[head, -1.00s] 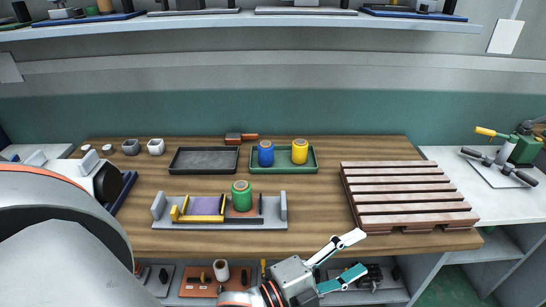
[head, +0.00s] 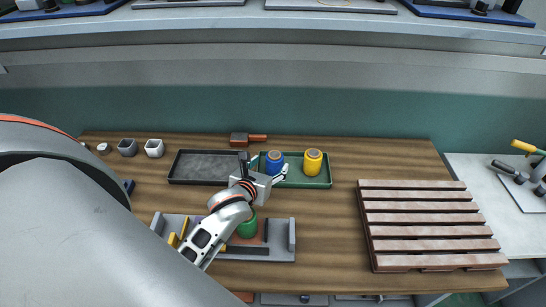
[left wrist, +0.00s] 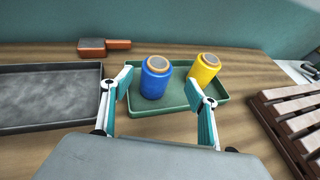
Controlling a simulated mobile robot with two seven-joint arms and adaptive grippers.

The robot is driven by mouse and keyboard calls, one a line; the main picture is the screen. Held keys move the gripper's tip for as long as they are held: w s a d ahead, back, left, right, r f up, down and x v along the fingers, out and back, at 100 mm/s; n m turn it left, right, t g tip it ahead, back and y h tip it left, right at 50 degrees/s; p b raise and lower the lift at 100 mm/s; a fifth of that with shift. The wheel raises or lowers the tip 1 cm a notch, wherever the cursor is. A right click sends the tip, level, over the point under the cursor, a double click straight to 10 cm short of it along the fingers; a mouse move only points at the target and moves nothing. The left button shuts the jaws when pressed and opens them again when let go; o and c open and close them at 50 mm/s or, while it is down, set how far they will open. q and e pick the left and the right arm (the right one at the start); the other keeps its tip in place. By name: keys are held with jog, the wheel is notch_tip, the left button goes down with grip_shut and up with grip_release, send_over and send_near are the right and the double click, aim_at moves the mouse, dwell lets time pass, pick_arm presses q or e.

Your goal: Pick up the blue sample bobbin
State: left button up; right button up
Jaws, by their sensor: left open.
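The blue sample bobbin (head: 275,162) stands upright in the green tray (head: 312,184), at its left side. In the left wrist view the blue bobbin (left wrist: 156,78) lies ahead, between the lines of the two fingers. My left gripper (head: 269,167) is open at the front of the green tray, close to the blue bobbin. Its spread fingers (left wrist: 159,92) show in the left wrist view with no object clamped. Whether a finger touches the bobbin cannot be told. My right gripper is not in view.
A yellow bobbin (head: 313,162) stands to the right in the same tray. A black tray (head: 205,167) lies left of it. A green bobbin (head: 247,226) sits on the grey fixture (head: 284,240), partly behind my arm. A slatted wooden rack (head: 430,225) is at the right.

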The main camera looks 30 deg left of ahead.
aim_at(274, 158)
pick_arm(q)
jog(key=shift+x, duration=0.85)
jog(key=shift+a+x, duration=0.15)
jog(key=shift+x, duration=1.2)
jog(key=shift+a+x, duration=0.1)
jog(key=shift+x, duration=1.3)
jog(key=c, duration=1.3)
